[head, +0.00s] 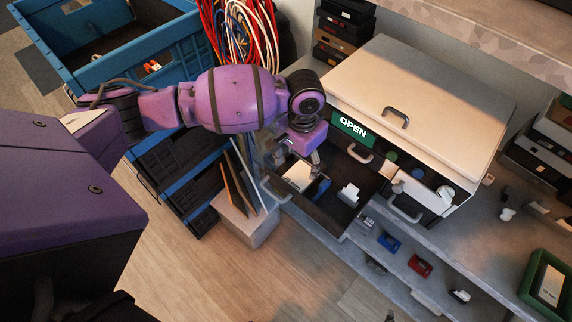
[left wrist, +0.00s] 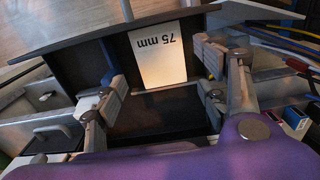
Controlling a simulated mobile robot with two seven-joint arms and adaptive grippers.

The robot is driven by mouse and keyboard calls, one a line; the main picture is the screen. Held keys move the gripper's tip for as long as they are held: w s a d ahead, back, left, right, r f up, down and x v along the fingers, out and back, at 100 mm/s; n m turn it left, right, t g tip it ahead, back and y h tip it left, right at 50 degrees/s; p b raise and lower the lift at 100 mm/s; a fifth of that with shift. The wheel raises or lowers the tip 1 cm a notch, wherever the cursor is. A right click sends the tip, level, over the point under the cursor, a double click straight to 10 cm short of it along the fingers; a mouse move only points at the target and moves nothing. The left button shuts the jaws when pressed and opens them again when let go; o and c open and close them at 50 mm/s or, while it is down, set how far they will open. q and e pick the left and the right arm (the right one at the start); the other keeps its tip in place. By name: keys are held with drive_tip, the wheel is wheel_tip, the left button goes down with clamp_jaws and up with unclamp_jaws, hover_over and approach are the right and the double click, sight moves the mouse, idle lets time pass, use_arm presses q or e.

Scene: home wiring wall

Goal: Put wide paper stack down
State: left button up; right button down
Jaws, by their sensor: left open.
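A white paper stack marked "75 mm" (left wrist: 158,62) lies in an open dark drawer (left wrist: 70,45). In the head view the stack (head: 298,176) shows as a pale patch in the open drawer (head: 330,213). My left gripper (left wrist: 162,82) is open, with its two fingers spread to either side of the near end of the stack. I see no finger closed on it. In the head view the left gripper (head: 305,160) reaches down over the drawer and partly hides the stack. My right gripper is not in view.
A cream cabinet (head: 420,85) with an "OPEN" sign (head: 354,127) stands behind the drawer. A blue item (head: 319,190) and a white item (head: 348,194) are in the drawer. A box of upright boards (head: 250,228) stands at left. Blue crates (head: 180,50) are further left.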

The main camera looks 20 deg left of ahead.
use_arm(q)
wheel_tip(320, 180, up, 6)
drive_tip(key=shift+f, duration=0.2)
drive_tip(key=shift+w, duration=0.1)
idle(0.6)
